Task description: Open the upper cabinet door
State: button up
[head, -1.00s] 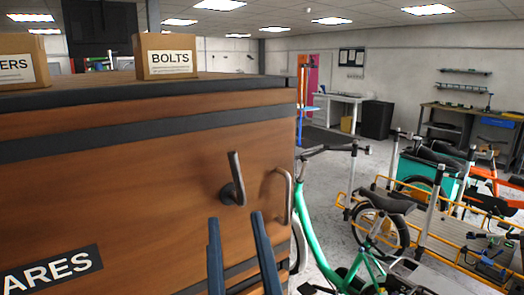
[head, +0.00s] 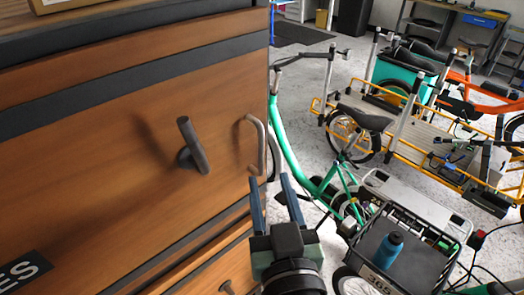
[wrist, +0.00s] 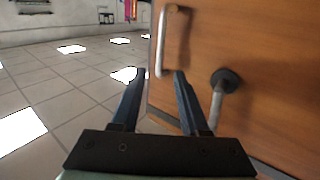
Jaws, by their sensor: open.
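The upper cabinet door (head: 100,160) is a brown wood panel and looks shut in the head view. It carries a dark lever handle (head: 192,145) on a round base, and a bent metal pull handle (head: 261,145) near its right edge. My gripper (head: 272,183) is open and empty, just below the pull handle in the head view. In the wrist view, which looks upside down, the open fingers (wrist: 158,78) point toward the pull handle (wrist: 163,45), with the lever handle (wrist: 222,85) to their right. I cannot tell whether a finger touches anything.
A green bike (head: 284,140) stands close to the right of the cabinet. A cargo bike with a black basket (head: 400,255) holding a blue bottle (head: 387,250) is at lower right. Yellow-railed and orange bikes (head: 480,90) stand beyond. A box (head: 60,5) sits on the cabinet top.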

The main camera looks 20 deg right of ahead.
aim_at(261, 146)
jog(key=p+x, duration=0.1)
jog(key=x, duration=0.3)
jog(key=p+x, duration=0.1)
jog(key=x, duration=0.3)
jog(key=shift+w+r+p, duration=0.2)
jog(key=shift+w+p, duration=0.15)
jog(key=shift+p, duration=0.05)
grip_shut()
dwell(1.0)
